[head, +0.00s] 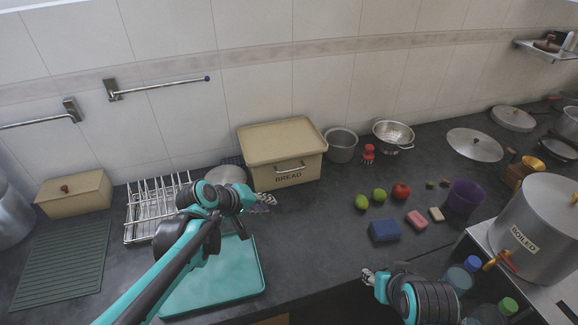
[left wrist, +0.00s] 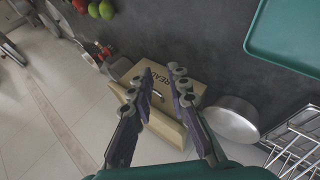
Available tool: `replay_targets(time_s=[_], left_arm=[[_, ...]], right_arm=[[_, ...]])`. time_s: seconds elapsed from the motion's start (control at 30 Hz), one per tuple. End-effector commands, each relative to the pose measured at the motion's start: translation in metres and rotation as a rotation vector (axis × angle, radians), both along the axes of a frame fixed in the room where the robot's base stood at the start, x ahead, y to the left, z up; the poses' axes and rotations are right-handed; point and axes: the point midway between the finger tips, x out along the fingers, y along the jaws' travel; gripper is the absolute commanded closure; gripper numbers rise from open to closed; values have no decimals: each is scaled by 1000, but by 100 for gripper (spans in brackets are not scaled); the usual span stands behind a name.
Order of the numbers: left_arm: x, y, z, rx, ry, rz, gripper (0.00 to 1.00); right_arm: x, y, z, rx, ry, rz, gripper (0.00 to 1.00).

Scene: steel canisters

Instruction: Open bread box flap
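The bread box (head: 262,172) is cream, with a BREAD label and a metal handle (head: 290,168) on its front. Its lid (head: 280,140) looks shut. It stands against the tiled wall. In the left wrist view the box (left wrist: 166,122) shows beyond and between my fingers. My left gripper (head: 264,202) is in front of the box's lower left corner, apart from the handle. Its fingers (left wrist: 163,70) are spread, with nothing held between them. My right gripper (head: 369,276) is low at the counter's front edge, far from the box; its finger opening is unclear.
A dish rack (head: 155,205) and a teal tray (head: 225,280) lie left of the box. A steel pot (head: 341,146) and a red brush (head: 368,153) stand close on its right. Several fruits, a blue sponge (head: 384,230) and a purple cup (head: 464,196) are farther right. The counter before the box is clear.

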Motion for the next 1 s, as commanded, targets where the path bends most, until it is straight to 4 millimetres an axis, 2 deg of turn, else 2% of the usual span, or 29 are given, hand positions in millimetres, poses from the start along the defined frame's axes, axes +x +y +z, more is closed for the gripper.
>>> replay_targets(time_s=[0.03,0.2,0.3,0.4,0.53,0.73,1.0], left_arm=[[23,-2,2,-79,12,29,83],[89,-6,-8,-373,58,122,83],[120,-5,-19,-541,87,165,83],[143,-1,-31,-691,112,199,83],[159,4,-45,-831,137,222,83],[168,7,-57,-924,156,235,83],[192,-22,-67,-930,157,232,83]], right_arm=[[0,0,8,0,0,0,60],[0,0,22,0,0,0,60],[0,0,30,0,0,0,60],[0,0,36,0,0,0,60],[0,0,42,0,0,0,60],[0,0,44,0,0,0,60],[0,0,34,0,0,0,60]])
